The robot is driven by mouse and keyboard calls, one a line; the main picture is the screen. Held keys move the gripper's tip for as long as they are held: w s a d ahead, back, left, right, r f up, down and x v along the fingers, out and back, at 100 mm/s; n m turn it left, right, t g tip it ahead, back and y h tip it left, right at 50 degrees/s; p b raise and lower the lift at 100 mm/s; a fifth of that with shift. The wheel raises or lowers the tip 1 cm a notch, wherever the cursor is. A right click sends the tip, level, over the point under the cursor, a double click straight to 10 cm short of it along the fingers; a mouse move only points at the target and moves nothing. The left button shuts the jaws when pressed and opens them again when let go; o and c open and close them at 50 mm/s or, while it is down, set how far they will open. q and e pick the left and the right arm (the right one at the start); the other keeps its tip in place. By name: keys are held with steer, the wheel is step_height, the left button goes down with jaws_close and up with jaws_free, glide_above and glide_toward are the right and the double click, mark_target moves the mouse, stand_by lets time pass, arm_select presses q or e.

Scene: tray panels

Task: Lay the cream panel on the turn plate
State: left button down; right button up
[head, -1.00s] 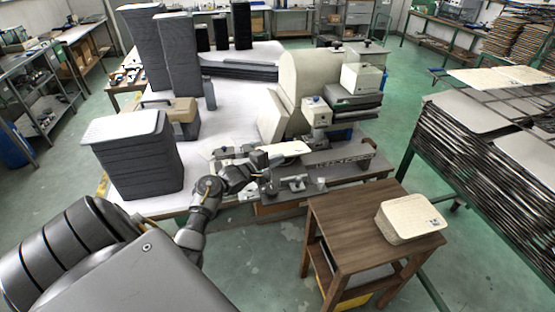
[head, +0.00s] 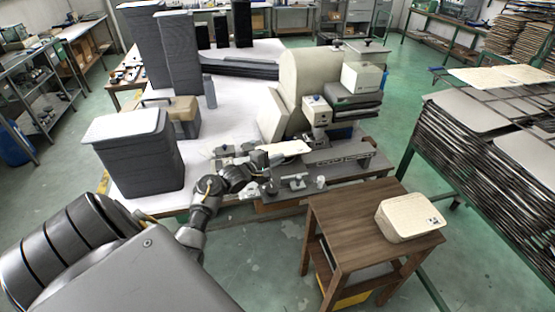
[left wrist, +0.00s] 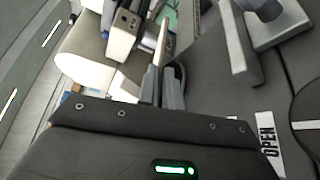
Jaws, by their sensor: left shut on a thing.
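My left gripper (left wrist: 163,85) is shut on a thin cream panel (left wrist: 163,42), which shows nearly edge-on in the left wrist view. In the head view my left gripper (head: 262,160) is over the machine bench, with a pale flat piece (head: 288,148) just beyond it that looks like the same panel. A dark round plate (left wrist: 308,105) is cut off by the right edge of the left wrist view. It may be the turn plate; I cannot pick it out in the head view. My right gripper is not in view.
A cream machine (head: 308,78) stands behind the gripper. A grey stack (head: 140,160) with a white top is to the left. A loaded rack (head: 490,145) is at the far right.

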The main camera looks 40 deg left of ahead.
arm_select(q)
steer(key=c, duration=1.5)
jaws_free()
steer(key=s, duration=0.3)
steer(key=s+a+r+b, duration=0.1)
steer(key=s, duration=0.6)
steer(key=shift+s+a+r, duration=0.15)
steer(key=shift+s+r, duration=0.15)
steer(key=shift+s, duration=0.05)
